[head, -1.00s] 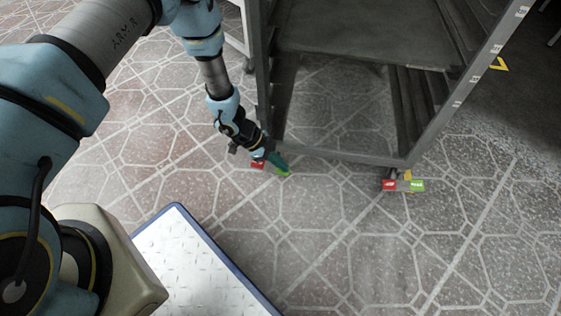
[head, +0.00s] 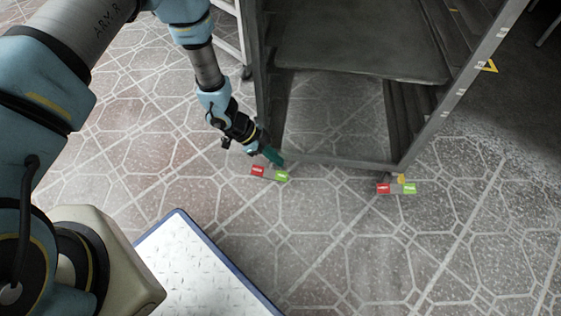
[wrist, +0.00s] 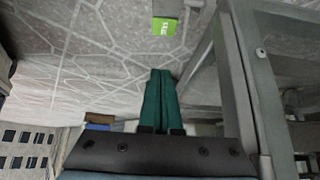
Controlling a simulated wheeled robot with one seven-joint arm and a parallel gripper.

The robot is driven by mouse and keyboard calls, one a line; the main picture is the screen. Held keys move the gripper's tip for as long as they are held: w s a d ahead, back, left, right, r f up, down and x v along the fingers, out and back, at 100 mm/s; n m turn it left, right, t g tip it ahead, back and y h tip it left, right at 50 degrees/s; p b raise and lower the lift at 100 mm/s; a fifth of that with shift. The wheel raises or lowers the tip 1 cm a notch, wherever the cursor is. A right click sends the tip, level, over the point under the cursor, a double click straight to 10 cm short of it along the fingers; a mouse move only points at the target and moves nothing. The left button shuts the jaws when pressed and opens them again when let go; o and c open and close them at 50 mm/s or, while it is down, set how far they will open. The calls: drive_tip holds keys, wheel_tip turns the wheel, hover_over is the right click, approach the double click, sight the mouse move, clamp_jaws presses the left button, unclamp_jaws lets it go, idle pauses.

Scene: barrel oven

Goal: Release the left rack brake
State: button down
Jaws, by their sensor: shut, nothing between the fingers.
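The left rack brake (head: 269,173) is a small pedal with a red end and a green end, low at the rack's front left corner. Its green end also shows at the top of the wrist view (wrist: 164,26). My gripper (head: 276,157) has green fingers held together, with nothing between them. In the head view it is just above the green end. In the wrist view the fingertips (wrist: 161,72) point toward the green end, with a visible gap in the picture. The caster under the brake is mostly hidden.
The grey metal rack (head: 335,161) stands behind and right of my gripper, its left post close to my arm. The right brake (head: 397,188), also red and green, is at the front right corner. A blue-edged plate (head: 205,265) lies in front.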

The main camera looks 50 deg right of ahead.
drive_tip(key=p+v, duration=0.1)
drive_tip(key=v, duration=0.5)
drive_tip(key=shift+r, duration=0.15)
idle(0.4)
